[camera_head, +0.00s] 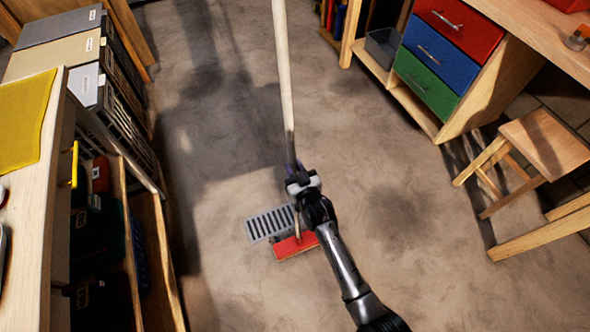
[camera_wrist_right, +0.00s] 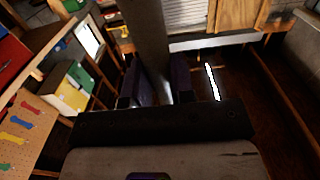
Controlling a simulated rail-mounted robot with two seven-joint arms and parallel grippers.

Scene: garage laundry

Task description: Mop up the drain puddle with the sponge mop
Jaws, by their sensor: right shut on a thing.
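The sponge mop has a long pale handle (camera_head: 283,75) and a red head (camera_head: 296,246) low at the floor. My right gripper (camera_head: 292,170) is shut on the mop handle, above the head. In the right wrist view the dark handle (camera_wrist_right: 148,35) stands between the two fingers. The drain (camera_head: 270,224) is a grey slotted grate in the floor, and the red head is at its lower right edge. I cannot make out a clear puddle outline; the floor right of the head has a darker patch (camera_head: 397,210). My left gripper is not in view.
A wooden workbench with a yellow cloth (camera_head: 22,120) and stacked crates (camera_head: 60,55) line the left. Red, blue and green drawers (camera_head: 440,55) and a wooden stool (camera_head: 545,142) stand at the right. The concrete floor between is open.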

